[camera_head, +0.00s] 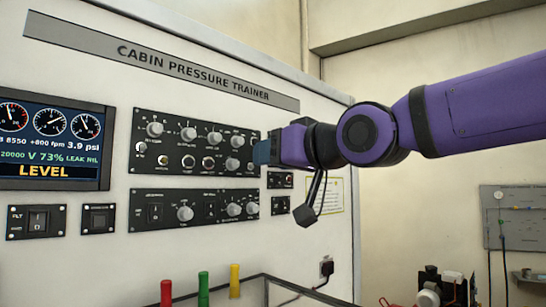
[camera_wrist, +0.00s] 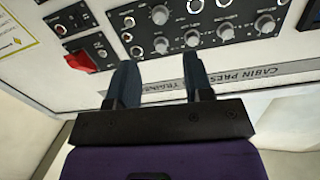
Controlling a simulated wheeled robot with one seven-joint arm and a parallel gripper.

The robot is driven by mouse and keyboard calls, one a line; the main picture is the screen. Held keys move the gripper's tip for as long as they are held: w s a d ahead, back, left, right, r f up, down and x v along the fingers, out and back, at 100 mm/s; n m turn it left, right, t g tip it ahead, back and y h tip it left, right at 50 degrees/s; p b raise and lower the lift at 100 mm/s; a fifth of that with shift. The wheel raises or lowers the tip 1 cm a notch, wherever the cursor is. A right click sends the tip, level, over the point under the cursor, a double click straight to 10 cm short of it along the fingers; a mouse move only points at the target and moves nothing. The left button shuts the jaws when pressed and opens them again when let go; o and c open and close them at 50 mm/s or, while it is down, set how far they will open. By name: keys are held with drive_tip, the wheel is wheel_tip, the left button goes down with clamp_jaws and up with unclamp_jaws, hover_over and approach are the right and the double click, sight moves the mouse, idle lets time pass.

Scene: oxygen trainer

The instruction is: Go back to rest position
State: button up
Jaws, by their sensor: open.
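My gripper (camera_head: 264,152) is in front of the right end of the upper knob panel (camera_head: 190,142) on the cabin pressure trainer (camera_head: 290,84). In the wrist view, my gripper (camera_wrist: 161,78) shows two dark fingers spread apart with nothing between them. The knob panel (camera_wrist: 185,25) lies beyond the fingertips in that view. From the wrist view, the fingers appear apart from the knobs. In the head view the gripper hides a part of the panel's right edge, and contact there cannot be told.
A red guarded switch (camera_wrist: 82,60) sits on a small panel left of the fingers. A display (camera_head: 50,142) reads LEVEL. A lower knob panel (camera_head: 192,209) and red, green and yellow posts (camera_head: 203,288) are below. Open room lies right of the trainer, before the wall.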

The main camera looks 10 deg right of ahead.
drive_tip(key=s+d+f+m+g+h, duration=0.2)
drive_tip(key=s+d+f+h, duration=0.1)
drive_tip(key=d+f, duration=0.4)
drive_tip(key=s+d+f+m+g+h, duration=0.1)
drive_tip(key=s+d+f+g+h, duration=0.15)
drive_tip(key=d+f, duration=0.5)
drive_tip(key=s+d+f+m+g+h, duration=0.2)
drive_tip(key=s+d+f+g, duration=0.3)
drive_tip(key=s+f, duration=0.6)
drive_tip(key=shift+s+d+f+h, duration=0.4)
drive_tip(key=shift+d+f+h, duration=0.4)
drive_tip(key=shift+h, duration=0.05)
idle(2.1)
